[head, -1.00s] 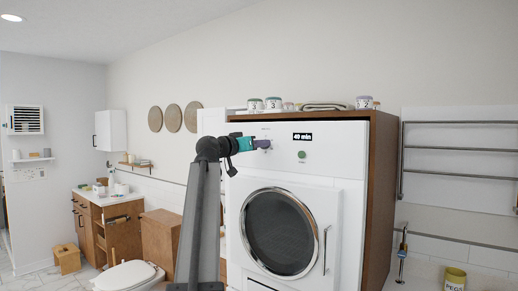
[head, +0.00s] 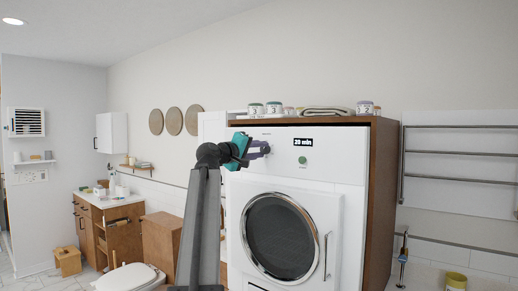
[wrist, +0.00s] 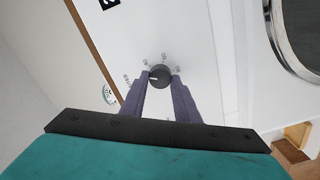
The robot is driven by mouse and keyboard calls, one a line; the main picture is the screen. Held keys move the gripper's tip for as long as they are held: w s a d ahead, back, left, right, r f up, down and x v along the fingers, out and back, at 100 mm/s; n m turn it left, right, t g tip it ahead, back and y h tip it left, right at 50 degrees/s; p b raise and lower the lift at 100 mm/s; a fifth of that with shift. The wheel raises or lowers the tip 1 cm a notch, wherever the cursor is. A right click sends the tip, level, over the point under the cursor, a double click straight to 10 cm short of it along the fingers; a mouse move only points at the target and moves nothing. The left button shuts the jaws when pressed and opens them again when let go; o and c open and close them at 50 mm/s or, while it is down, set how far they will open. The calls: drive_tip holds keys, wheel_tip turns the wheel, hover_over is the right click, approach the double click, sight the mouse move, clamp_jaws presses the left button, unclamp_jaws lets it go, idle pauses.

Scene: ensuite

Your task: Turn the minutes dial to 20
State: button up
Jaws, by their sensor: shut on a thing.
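The minutes dial (wrist: 159,76) is a dark round knob on the white front panel of the washer-like machine (head: 345,160). A light pointer mark shows on its face in the wrist view. My gripper (wrist: 160,80) has its two purple-grey fingers on either side of the dial, shut on it. In the head view my gripper (head: 266,149) reaches the panel's upper left, and its fingers partly hide the dial. The display (head: 304,142) to the right reads "20 min". A green round button (head: 303,160) sits below the display.
A round glass door (head: 280,236) with a vertical handle (head: 326,256) lies below the panel. A wooden surround (head: 383,200) encloses the machine. Jars (head: 274,108) and a folded towel (head: 327,112) stand on top. Wall rails (head: 460,127) are at right.

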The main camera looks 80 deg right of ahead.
drive_tip(key=n+p, duration=0.2)
drive_tip(key=n, duration=0.3)
drive_tip(key=shift+w+r, duration=0.15)
drive_tip(key=shift+d+n, duration=0.1)
drive_tip(key=shift+n, duration=0.2)
drive_tip(key=o, duration=1)
drive_tip(key=shift+o, duration=0.2)
drive_tip(key=shift+f, duration=0.2)
drive_tip(key=shift+w+a, duration=0.15)
drive_tip(key=shift+a, duration=0.3)
drive_tip(key=b+v, duration=0.3)
drive_tip(key=v, duration=0.9)
drive_tip(key=shift+w+a, duration=0.25)
drive_tip(key=shift+a, duration=0.1)
drive_tip(key=shift+r, duration=0.1)
